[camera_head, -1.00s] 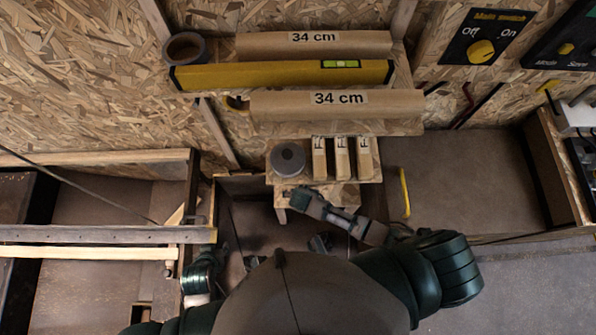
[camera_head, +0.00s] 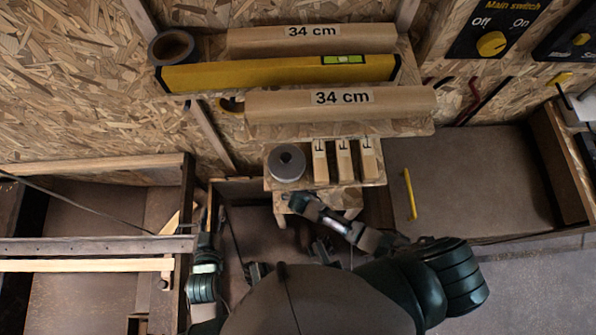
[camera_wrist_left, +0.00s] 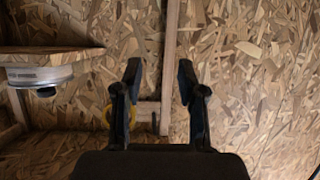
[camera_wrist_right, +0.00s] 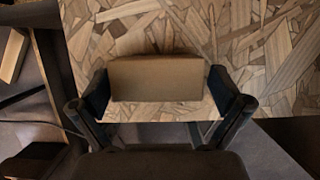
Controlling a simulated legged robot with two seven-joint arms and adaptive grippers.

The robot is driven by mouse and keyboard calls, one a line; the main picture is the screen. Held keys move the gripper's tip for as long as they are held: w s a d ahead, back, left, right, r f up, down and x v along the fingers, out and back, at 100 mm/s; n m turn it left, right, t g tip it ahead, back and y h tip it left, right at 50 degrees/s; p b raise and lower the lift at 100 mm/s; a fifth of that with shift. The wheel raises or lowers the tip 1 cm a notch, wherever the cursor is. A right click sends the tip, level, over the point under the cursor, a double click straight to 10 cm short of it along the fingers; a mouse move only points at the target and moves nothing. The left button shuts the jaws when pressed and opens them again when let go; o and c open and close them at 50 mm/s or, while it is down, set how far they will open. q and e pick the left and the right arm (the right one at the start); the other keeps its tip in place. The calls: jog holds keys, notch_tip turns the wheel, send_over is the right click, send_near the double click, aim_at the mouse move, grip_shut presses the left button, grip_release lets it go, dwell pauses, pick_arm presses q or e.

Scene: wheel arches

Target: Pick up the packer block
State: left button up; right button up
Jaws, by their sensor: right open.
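Three pale wooden blocks marked F (camera_head: 343,160) stand side by side on a small wooden stand; I cannot tell which is the packer block. In the right wrist view a plain brown block (camera_wrist_right: 156,79) sits on a chipboard surface between the fingertips of my open right gripper (camera_wrist_right: 167,95). Whether the fingers touch it is unclear. In the head view my right gripper (camera_head: 297,203) is at the stand's front edge, its fingers hard to make out. My left gripper (camera_head: 211,222) is left of the stand. In the left wrist view it (camera_wrist_left: 158,85) is open and empty, facing the chipboard wall.
A grey roll (camera_head: 286,163) stands beside the blocks. Above are a yellow level (camera_head: 270,75), two 34 cm pieces (camera_head: 340,105) and a dark tape ring (camera_head: 171,47). A framed bay (camera_head: 95,245) is at left.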

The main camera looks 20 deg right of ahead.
jog(key=shift+a+r, duration=0.1)
jog(key=shift+a, duration=0.25)
jog(key=c, duration=0.8)
jog(key=shift+c, duration=0.5)
jog(key=shift+d, duration=0.25)
